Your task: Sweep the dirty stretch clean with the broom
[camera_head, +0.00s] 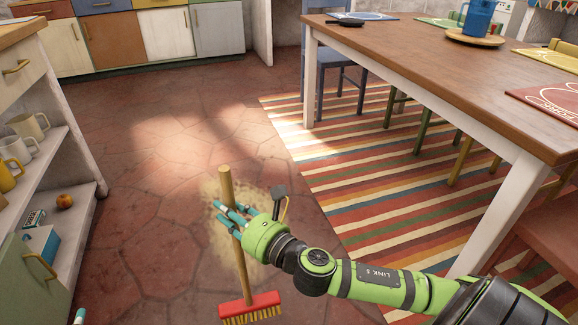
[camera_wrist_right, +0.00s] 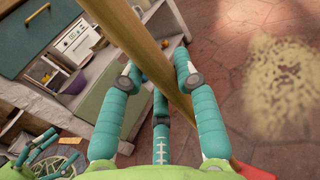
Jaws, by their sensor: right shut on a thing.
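The broom has a wooden handle (camera_head: 226,185) and a red head (camera_head: 249,305) with yellow bristles, which points down at the bottom of the head view. My right gripper (camera_head: 235,213) is shut on the handle about midway; its teal fingers also show around the handle in the right wrist view (camera_wrist_right: 158,88). The dirty stretch (camera_head: 212,188) is a patch of tan grit on the tiles behind and around the gripper, partly hidden by it. The grit also shows in the right wrist view (camera_wrist_right: 282,85). A teal fingertip of my left gripper (camera_head: 80,316) shows at the lower left edge.
A striped rug (camera_head: 350,165) lies to the right under a wooden table (camera_head: 440,60) with chairs. An open shelf unit (camera_head: 75,215) with mugs stands at the left. Cabinets (camera_head: 115,40) line the back. Tiled floor (camera_head: 130,130) between them is free.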

